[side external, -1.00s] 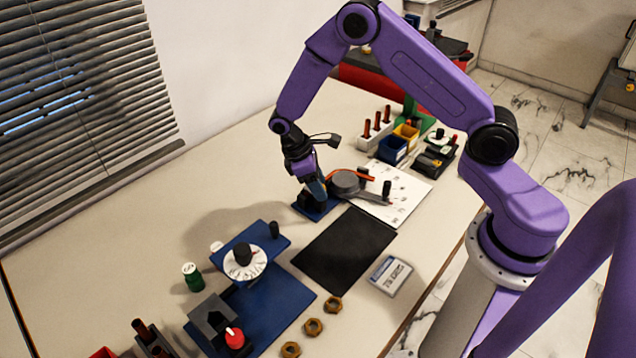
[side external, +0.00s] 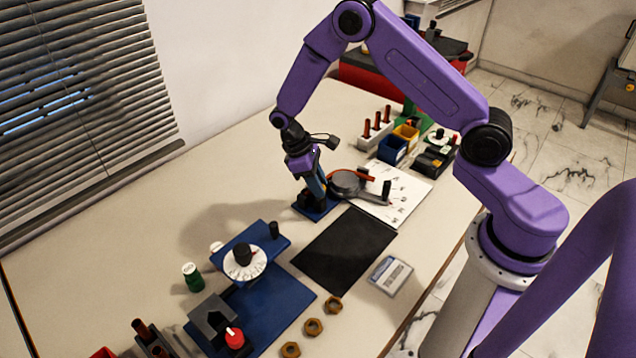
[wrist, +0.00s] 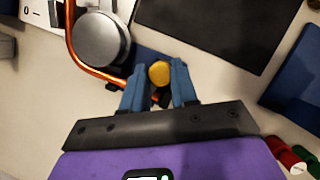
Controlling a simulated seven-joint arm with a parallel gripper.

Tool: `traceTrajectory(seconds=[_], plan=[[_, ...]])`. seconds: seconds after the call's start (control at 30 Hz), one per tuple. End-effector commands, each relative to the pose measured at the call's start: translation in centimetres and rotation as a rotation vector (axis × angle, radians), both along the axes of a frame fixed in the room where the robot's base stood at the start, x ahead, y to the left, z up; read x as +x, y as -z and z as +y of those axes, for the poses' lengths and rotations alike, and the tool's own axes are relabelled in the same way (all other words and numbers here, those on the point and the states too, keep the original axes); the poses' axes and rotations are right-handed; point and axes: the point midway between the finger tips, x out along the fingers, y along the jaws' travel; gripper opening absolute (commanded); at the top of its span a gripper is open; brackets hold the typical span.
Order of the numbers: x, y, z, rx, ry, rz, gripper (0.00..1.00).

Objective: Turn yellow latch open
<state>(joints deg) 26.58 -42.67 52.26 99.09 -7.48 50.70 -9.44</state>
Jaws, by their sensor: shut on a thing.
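The yellow latch (wrist: 160,73) shows as a round yellow top between my fingers in the wrist view. My gripper (wrist: 157,80) has its two blue fingers closed in on either side of it, shut on the latch. In the side external view my gripper (side external: 318,192) points down at a blue base (side external: 318,210) on the table, and the latch itself is hidden there by the fingers. The blue base also shows behind the latch in the wrist view (wrist: 150,56). How far the latch is turned cannot be told.
A grey round part with an orange tube (side external: 345,183) stands just right of my gripper, very close. A black mat (side external: 345,247) lies in front. A blue fixture with a white dial (side external: 245,262) stands front left. Blue and yellow bins (side external: 392,150) stand at the back right.

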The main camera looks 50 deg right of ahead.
Motion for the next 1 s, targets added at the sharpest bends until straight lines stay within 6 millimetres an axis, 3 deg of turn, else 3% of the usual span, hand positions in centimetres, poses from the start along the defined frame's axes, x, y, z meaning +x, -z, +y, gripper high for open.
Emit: traceTrajectory(seconds=[1.0], plan=[[0.09,-0.09,-0.56,0.001,0.963,-0.001,0.0]])
